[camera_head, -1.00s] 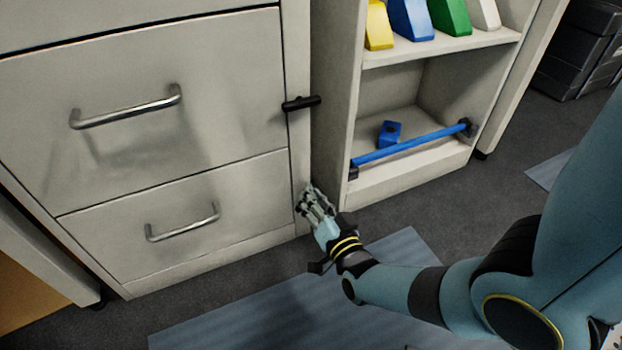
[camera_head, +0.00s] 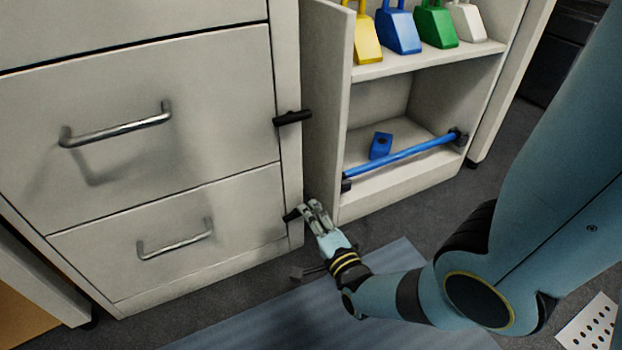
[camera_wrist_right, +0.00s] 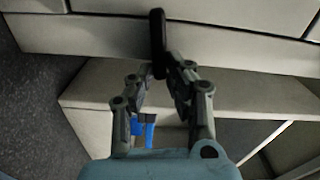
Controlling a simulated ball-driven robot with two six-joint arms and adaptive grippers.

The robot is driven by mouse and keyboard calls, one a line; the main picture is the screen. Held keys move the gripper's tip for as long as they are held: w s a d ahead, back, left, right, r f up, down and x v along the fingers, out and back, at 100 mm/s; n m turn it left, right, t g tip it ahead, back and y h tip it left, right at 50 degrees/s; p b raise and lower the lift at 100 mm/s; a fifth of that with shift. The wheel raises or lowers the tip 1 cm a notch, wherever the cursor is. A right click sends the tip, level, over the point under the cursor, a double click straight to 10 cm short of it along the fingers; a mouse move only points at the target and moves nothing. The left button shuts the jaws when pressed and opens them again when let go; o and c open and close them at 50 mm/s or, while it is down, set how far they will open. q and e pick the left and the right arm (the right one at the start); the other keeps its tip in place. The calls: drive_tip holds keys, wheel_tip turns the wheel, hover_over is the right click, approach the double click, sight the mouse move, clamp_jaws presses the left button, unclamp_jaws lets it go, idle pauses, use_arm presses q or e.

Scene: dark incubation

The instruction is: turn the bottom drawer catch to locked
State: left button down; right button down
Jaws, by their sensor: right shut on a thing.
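The bottom drawer catch (camera_head: 291,214) is a small black bar on the cabinet's right-hand frame, beside the bottom drawer (camera_head: 160,238). It lies nearly level, with its free end pointing left across the drawer's edge. My right gripper (camera_head: 308,209) is shut on its right end. In the right wrist view the catch (camera_wrist_right: 157,38) runs up from between the fingertips (camera_wrist_right: 161,72) and crosses the drawer seam. The fingers hide its held end. The upper catch (camera_head: 293,118) is a similar black bar, also nearly level. My left gripper is out of view.
An open shelf unit (camera_head: 325,120) stands just right of the catch, with a blue bar (camera_head: 405,158) across its lower bay and a blue block (camera_head: 380,145) inside. Coloured scoops (camera_head: 398,32) stand above. A blue-grey mat (camera_head: 300,320) lies on the floor in front.

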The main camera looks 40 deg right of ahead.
drive_tip(key=shift+d+f+m, duration=0.1)
drive_tip(key=shift+f+m, duration=0.15)
drive_tip(key=shift+m, duration=0.45)
drive_tip(key=c, duration=1.3)
unclamp_jaws()
drive_tip(key=shift+r, duration=4.95)
